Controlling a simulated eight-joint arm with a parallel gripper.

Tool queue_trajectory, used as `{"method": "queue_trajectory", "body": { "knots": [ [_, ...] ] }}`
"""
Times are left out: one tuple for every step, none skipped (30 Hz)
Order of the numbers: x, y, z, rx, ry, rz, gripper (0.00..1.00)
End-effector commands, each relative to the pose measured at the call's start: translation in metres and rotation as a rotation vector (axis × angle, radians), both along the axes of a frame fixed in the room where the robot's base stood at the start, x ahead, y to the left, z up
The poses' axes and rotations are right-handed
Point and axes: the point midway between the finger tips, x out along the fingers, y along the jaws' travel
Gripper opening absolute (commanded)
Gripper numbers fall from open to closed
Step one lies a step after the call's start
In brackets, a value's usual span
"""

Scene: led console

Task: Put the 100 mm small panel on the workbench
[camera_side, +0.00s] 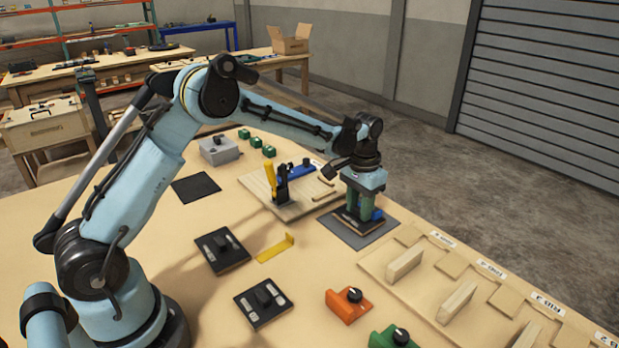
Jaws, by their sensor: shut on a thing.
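My gripper (362,208) points straight down over a dark grey mat at the right middle of the workbench (130,215). It is shut on a small dark panel (348,222) with a pale edge and a blue part at its right side. The panel is low over the grey mat (378,238); I cannot tell whether it touches it. The fingers hide most of its top. Two similar black panels with knobs, one (222,251) at the centre left and one (263,301) nearer the front, lie on the workbench. No size marking is readable.
A wooden board with a yellow-handled clamp (270,178) stands left of my gripper. A rack with upright wooden blocks (405,264) is at right. An orange box (348,304), a green box (394,338) and a yellow bracket (275,248) lie in front. A black mat (195,187) is bare.

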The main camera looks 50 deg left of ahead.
Motion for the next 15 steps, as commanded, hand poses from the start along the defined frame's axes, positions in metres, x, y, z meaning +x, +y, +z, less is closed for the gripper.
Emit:
{"method": "queue_trajectory", "body": {
  "knots": [
    [0.0000, -0.0001, -0.0016, 0.000, 0.000, 0.000, 0.04],
    [-0.0001, -0.0002, -0.0018, 0.000, 0.000, 0.000, 0.04],
    [-0.0001, -0.0002, -0.0017, 0.000, 0.000, 0.000, 0.04],
    [-0.0001, -0.0002, -0.0016, 0.000, 0.000, 0.000, 0.04],
    [-0.0001, -0.0002, -0.0016, 0.000, 0.000, 0.000, 0.04],
    [-0.0001, -0.0002, -0.0015, 0.000, 0.000, 0.000, 0.04],
    [-0.0001, -0.0003, -0.0015, 0.000, 0.000, 0.000, 0.04],
    [-0.0001, -0.0003, -0.0017, 0.000, 0.000, 0.000, 0.04],
    [-0.0001, -0.0003, -0.0023, 0.000, 0.000, 0.000, 0.04],
    [-0.0001, -0.0003, -0.0031, 0.000, 0.000, 0.000, 0.04],
    [-0.0001, -0.0003, -0.0040, 0.000, 0.000, 0.000, 0.04],
    [-0.0001, -0.0003, -0.0052, 0.000, 0.000, 0.000, 0.04],
    [-0.0001, -0.0003, -0.0047, 0.000, 0.000, 0.000, 0.40],
    [-0.0001, -0.0003, -0.0046, 0.000, 0.000, 0.000, 0.44],
    [-0.0001, -0.0003, -0.0046, 0.000, 0.000, 0.000, 0.51]
  ]
}}
